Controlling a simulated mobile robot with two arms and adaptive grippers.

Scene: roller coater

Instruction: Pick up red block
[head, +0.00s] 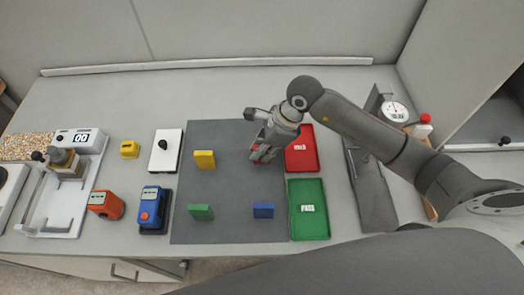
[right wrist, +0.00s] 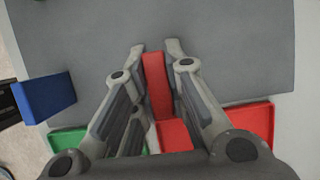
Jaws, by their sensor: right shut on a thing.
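The red block (right wrist: 157,84) stands between the two fingers of my right gripper (right wrist: 159,48) in the right wrist view, with a finger against each side. In the head view my right gripper (head: 262,154) is over the right part of the grey mat (head: 225,180), beside the red tray. Only a little red of the block shows there, as the gripper hides most of it. I cannot tell whether the block still touches the mat. My left gripper is in neither view.
A yellow block (head: 205,159), a green block (head: 200,212) and a blue block (head: 263,210) stand on the mat. The red tray (head: 309,164) and the green tray (head: 308,225) lie to its right. A dial gauge (head: 394,111) stands at the back right.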

